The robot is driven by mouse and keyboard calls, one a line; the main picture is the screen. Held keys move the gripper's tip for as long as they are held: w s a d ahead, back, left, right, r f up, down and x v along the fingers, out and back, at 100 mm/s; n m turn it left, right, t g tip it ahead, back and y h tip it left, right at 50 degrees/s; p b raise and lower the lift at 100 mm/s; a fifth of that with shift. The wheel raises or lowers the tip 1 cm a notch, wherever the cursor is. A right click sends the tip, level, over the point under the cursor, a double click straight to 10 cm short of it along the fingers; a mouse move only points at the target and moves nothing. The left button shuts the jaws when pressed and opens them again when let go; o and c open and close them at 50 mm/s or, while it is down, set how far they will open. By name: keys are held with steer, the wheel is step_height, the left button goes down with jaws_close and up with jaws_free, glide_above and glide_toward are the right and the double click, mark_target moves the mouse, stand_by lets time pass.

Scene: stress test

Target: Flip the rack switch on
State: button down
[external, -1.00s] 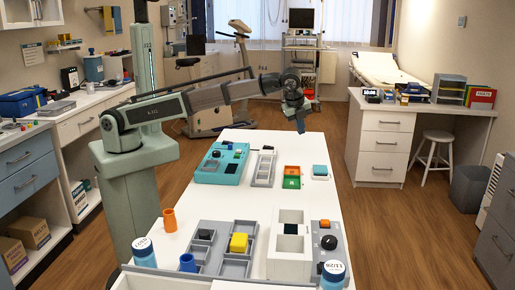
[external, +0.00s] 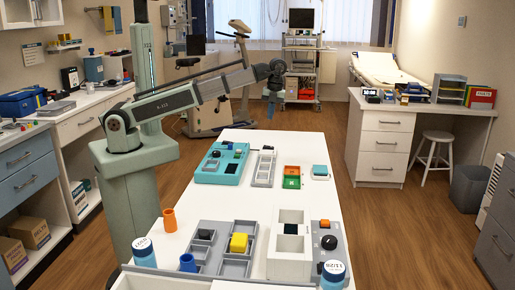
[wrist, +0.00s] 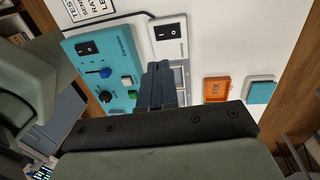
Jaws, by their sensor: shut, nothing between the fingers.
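The grey rack (external: 263,170) is a long narrow tray with compartments near the far end of the white table. A small black rocker switch (wrist: 170,31) sits on a light plate at its far end; which side is pressed is hard to tell. My gripper (wrist: 158,68) is shut and empty. In the wrist view its fingers cover part of the rack just below the switch. In the external view my gripper (external: 270,112) hangs above the table's far edge, clear of the rack and not touching the switch.
A teal panel (wrist: 125,62) with another rocker, a blue slider, a knob and a green button lies left of the rack. An orange tile (wrist: 216,90) and a teal-topped tile (wrist: 260,92) lie to its right.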

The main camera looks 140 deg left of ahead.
mark_target(265, 146)
steer(key=f, duration=0.8)
steer(key=s+d+f, duration=0.1)
steer(key=f, duration=0.3)
steer(key=shift+s+d+f, duration=0.1)
steer(key=shift+f, duration=0.05)
